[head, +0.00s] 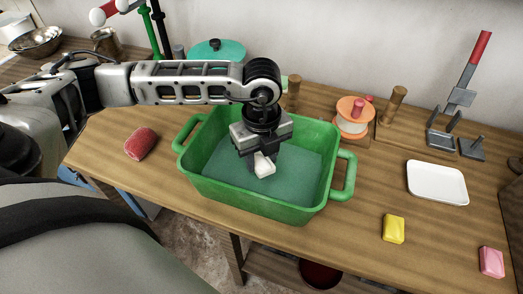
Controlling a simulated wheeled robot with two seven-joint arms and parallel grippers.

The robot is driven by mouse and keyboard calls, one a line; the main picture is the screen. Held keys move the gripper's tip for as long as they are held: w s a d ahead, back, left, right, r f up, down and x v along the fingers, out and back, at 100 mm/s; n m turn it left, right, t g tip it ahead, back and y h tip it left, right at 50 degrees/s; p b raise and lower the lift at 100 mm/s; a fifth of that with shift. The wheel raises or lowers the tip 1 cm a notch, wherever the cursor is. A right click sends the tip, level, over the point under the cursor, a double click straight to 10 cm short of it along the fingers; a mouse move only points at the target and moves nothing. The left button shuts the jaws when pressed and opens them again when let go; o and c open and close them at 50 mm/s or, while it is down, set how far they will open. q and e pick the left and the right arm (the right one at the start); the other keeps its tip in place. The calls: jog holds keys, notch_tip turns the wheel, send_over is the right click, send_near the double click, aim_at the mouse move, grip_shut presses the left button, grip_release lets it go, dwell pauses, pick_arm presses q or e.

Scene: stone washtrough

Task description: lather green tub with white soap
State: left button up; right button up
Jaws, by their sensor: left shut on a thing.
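The green tub (250,201) stands on the wooden table, with a handle at its left and right ends. Its inside floor looks bluish green, perhaps water. My left gripper (262,157) points down inside the tub's outline, near its middle. It is shut on the white soap (264,165), a small pale block between its fingers. I cannot tell whether the soap touches the water or tub floor. My right gripper is not in view.
A red sponge-like block (140,144) lies left of the tub. A white tray (437,183), a yellow bar (394,229) and a pink bar (491,262) lie to the right. An orange spool-like item (352,117) and metal stand (458,130) are behind.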

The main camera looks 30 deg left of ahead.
aim_at(251, 179)
pick_arm(q)
jog(key=shift+f, duration=0.7)
notch_tip(251, 179, down, 3)
jog(key=b, duration=0.3)
jog(key=shift+f, duration=0.1)
jog(key=shift+f+b, duration=0.5)
jog(key=shift+f, duration=0.1)
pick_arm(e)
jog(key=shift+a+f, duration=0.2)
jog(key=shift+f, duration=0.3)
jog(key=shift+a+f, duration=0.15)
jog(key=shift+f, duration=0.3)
pick_arm(q)
jog(key=shift+f, duration=0.1)
jog(key=shift+s+a, duration=0.2)
jog(key=shift+a, duration=0.55)
jog(key=shift+s+a, duration=0.15)
jog(key=shift+a, duration=0.6)
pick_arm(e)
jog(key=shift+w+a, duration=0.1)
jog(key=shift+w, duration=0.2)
pick_arm(q)
jog(key=shift+d, duration=0.15)
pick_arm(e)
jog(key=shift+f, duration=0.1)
